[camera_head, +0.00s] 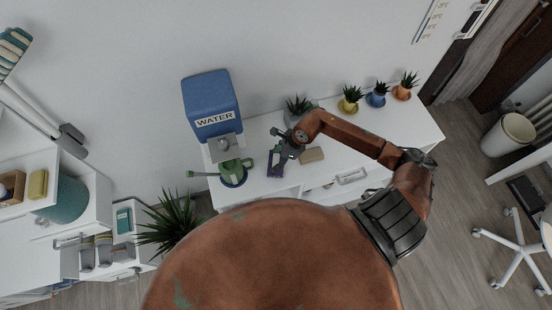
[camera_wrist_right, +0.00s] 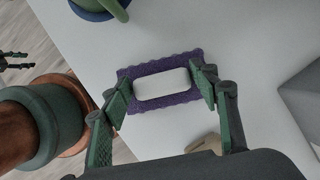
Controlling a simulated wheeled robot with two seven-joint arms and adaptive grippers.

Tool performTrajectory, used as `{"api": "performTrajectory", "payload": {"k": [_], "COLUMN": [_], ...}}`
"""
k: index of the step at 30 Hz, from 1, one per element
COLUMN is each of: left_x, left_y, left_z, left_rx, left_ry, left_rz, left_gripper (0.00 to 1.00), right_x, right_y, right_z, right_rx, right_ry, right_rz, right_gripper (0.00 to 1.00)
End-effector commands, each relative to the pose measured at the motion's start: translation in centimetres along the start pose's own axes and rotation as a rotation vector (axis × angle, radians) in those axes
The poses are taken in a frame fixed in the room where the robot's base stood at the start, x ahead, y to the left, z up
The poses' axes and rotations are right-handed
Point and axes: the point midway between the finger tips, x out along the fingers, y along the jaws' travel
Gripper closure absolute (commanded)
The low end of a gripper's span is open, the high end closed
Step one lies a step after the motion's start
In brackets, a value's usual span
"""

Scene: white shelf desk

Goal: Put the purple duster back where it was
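The purple duster (camera_wrist_right: 187,98) is a purple pad with a scalloped edge and a white block on top. My right gripper (camera_wrist_right: 160,90) has one finger at each short end of the white block. The fingers look in contact with it, shut on the duster. In the head view my right gripper (camera_head: 285,148) partly hides the duster. Whether the duster touches the desk is unclear.
A beige block (camera_head: 312,155) lies just right. Several potted plants line the back. The desk's front right (camera_head: 400,128) has free room.

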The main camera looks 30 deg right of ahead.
Motion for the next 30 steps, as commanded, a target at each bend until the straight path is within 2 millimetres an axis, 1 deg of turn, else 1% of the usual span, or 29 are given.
{"api": "performTrajectory", "payload": {"k": [1,4,7,12,16,20,27,30], "left_x": [0.0,0.0,-0.1,-0.1,0.0,0.2,0.6,0.7], "left_y": [0.0,0.1,0.1,0.1,0.1,0.1,0.1,0.1], "left_z": [0.4,1.1,1.5,1.6,1.6,1.5,1.3,1.3], "left_rx": [-0.001,-0.002,-0.003,-0.004,-0.004,-0.003,-0.003,-0.003], "left_ry": [-0.005,-0.013,-0.019,-0.021,-0.021,-0.019,-0.016,-0.016], "left_rz": [0.0,0.001,0.001,0.001,0.001,0.001,0.001,0.001], "left_gripper": [0.6,0.6,0.6,0.6,0.6,0.6,0.6,0.6], "right_x": [0.0,-0.1,-0.1,-0.1,-0.9,-3.0,-8.1,-9.8], "right_y": [0.0,0.0,0.0,0.0,-0.1,-0.1,-0.1,-0.1], "right_z": [0.0,0.0,0.0,0.0,-0.1,-0.1,-0.1,-0.1], "right_rx": [0.0,0.001,0.001,0.001,0.0,-0.002,-0.003,-0.002], "right_ry": [0.0,0.0,-0.001,-0.001,0.0,0.002,0.002,0.001], "right_rz": [0.0,0.0,-0.001,-0.001,-0.003,-0.004,-0.004,-0.003], "right_gripper": [0.4,0.33,0.33,0.33,0.33,0.33,0.33,0.33]}}
